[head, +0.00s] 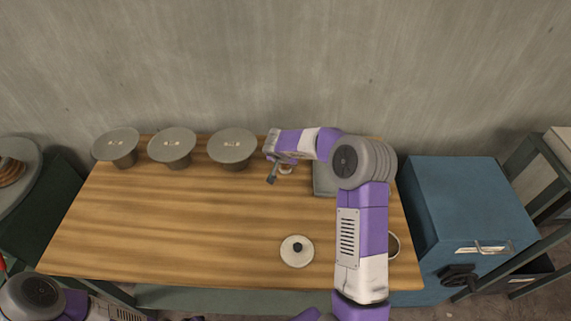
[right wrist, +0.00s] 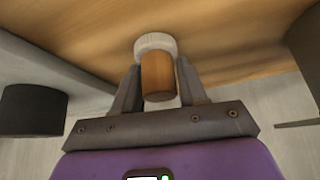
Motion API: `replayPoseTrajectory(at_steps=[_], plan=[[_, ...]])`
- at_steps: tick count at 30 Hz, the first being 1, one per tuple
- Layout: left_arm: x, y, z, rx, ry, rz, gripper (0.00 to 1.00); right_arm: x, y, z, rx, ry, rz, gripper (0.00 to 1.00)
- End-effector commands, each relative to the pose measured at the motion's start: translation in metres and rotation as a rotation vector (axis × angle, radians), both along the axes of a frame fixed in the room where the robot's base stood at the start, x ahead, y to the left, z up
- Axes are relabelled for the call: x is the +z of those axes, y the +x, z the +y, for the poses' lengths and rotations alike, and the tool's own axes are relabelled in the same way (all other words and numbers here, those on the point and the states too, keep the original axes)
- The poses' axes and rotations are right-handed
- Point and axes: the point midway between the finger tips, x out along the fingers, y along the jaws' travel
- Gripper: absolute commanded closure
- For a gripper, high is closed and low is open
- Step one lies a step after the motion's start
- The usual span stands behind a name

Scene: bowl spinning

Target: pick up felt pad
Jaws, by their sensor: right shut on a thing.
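The felt pad (right wrist: 156,43) is a pale round disc on a brown wooden cylinder handle (right wrist: 158,78). My right gripper (right wrist: 160,88) is shut on the handle, with one finger on each side and the pale disc beyond the fingertips. In the head view my right gripper (head: 279,174) is over the back middle of the table, right of the rightmost grey stand. A small pale part of the felt pad (head: 286,170) shows there beside the fingers. I cannot tell whether the pad touches the table. My left gripper is not in view.
Several grey round-topped stands, one of them nearest the gripper (head: 232,146), line the wooden table's (head: 180,230) back left. A grey tray (head: 324,182) is partly hidden by my right arm. A white disc with a dark knob (head: 297,251) lies in front. A blue cabinet (head: 455,200) stands right.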

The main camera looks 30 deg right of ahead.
Motion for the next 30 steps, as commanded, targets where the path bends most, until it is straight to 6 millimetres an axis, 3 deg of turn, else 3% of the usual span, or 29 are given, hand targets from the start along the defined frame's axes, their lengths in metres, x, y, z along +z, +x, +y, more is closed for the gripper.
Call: replayPoseTrajectory(at_steps=[2,3,5,12,18,29,30], plan=[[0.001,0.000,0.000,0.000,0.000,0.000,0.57,0.002,0.000,0.000,0.000,-0.001,-0.001,0.88],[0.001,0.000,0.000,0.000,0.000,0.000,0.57,0.005,0.000,0.000,0.000,-0.001,-0.001,0.96],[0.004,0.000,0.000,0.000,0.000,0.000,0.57,0.013,0.001,0.000,0.000,-0.001,-0.003,1.00],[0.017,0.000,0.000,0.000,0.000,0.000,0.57,0.062,0.001,0.000,0.000,0.000,-0.005,1.00],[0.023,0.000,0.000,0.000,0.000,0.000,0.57,0.092,0.000,0.000,-0.001,-0.001,-0.003,1.00],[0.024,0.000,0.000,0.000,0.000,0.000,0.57,0.100,0.000,0.000,0.000,0.000,0.000,1.00],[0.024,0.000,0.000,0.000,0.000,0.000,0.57,0.100,0.000,0.000,0.000,0.000,0.000,0.65]])
